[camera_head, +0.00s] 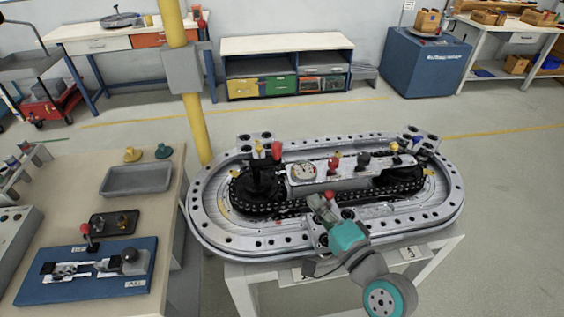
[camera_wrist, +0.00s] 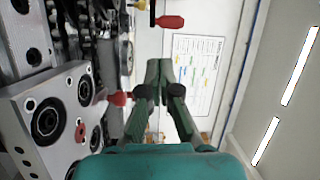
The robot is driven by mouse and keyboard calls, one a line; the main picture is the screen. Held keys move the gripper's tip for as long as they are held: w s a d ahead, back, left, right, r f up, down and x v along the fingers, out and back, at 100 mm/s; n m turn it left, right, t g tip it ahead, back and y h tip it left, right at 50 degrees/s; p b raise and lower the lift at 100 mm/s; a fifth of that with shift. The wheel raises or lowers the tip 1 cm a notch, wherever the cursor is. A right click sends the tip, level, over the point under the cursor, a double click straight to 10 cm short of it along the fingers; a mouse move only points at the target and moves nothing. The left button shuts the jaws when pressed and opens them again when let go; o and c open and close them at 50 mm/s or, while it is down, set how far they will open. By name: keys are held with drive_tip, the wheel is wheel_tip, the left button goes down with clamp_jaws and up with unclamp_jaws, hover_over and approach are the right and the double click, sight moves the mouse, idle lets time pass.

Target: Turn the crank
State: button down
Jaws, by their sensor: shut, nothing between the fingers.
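The oval ring track (camera_head: 232,240) stands on a white table, with a black chain running around a dark sprocket hub (camera_head: 262,183) at its left end. A red grip (camera_head: 276,150) stands upright above that hub and looks like the crank handle. A red handle (camera_wrist: 170,22) also shows at the top of the wrist view, apart from the fingers. My gripper (camera_head: 316,200) is over the front middle of the track, with its fingertips (camera_wrist: 159,66) together and empty. A small red knob (camera_wrist: 120,98) is close beside the left finger; I cannot tell if they touch.
A centre plate carries a gauge (camera_head: 303,171), a red valve (camera_head: 334,162) and a dark knob (camera_head: 363,158). A yellow post (camera_head: 196,120) stands behind the track's left end. A workbench with a grey tray (camera_head: 136,180) and a blue board (camera_head: 60,290) is at left.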

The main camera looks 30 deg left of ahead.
sight(280, 159)
drive_tip(key=shift+s+a+m, duration=0.1)
drive_tip(key=shift+a+m, duration=0.1)
drive_tip(key=shift+m, duration=0.3)
drive_tip(key=shift+w+a, duration=0.2)
drive_tip(key=shift+a, duration=0.05)
drive_tip(key=x, duration=1.3)
drive_tip(key=shift+a, duration=0.1)
drive_tip(key=shift+w, duration=0.1)
drive_tip(key=shift+w+a, duration=0.15)
drive_tip(key=shift+w, duration=0.4)
drive_tip(key=shift+w+a, duration=0.2)
drive_tip(key=shift+w, duration=0.3)
drive_tip(key=shift+d, duration=0.1)
